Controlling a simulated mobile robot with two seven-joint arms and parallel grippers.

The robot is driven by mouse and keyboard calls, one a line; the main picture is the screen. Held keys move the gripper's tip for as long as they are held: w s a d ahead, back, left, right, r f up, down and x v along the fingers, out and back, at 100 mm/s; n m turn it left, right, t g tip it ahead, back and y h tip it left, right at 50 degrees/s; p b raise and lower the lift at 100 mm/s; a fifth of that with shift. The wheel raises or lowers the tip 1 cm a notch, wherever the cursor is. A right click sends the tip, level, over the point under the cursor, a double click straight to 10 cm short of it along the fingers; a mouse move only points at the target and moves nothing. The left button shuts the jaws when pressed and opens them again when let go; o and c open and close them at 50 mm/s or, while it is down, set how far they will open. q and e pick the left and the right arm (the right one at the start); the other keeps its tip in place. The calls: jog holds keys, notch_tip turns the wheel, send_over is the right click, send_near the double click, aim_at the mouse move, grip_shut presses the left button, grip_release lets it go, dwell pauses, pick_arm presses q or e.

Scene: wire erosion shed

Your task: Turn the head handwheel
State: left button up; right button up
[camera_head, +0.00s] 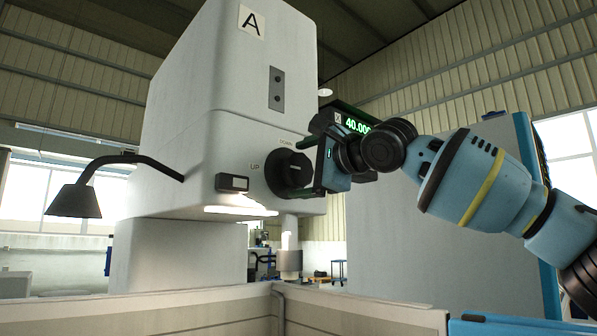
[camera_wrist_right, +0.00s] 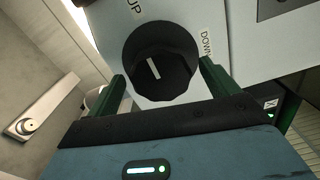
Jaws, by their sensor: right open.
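The head handwheel (camera_head: 288,173) is a black round knob on the front of the white machine head, between the labels UP and DOWN. In the right wrist view the handwheel (camera_wrist_right: 160,58) shows a white pointer mark. My right gripper (camera_head: 304,168) is at the handwheel, coming from the right. In the wrist view its two green fingers (camera_wrist_right: 161,72) stand apart, one on each side of the handwheel's near part. The gripper is open; I cannot tell if either finger touches the knob. My left gripper is not in view.
A green readout (camera_head: 357,126) starting with 40.0 sits behind my right gripper, partly hidden. A small dark-faced box (camera_head: 232,183) is left of the handwheel. A black lamp (camera_head: 75,200) hangs at the left. A pale tank wall (camera_head: 140,312) runs along the bottom.

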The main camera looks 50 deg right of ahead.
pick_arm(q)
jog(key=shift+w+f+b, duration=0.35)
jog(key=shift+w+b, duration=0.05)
pick_arm(e)
jog(key=s, duration=0.6)
jog(key=shift+a, duration=0.35)
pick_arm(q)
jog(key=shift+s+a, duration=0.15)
pick_arm(e)
jog(key=shift+s, duration=0.1)
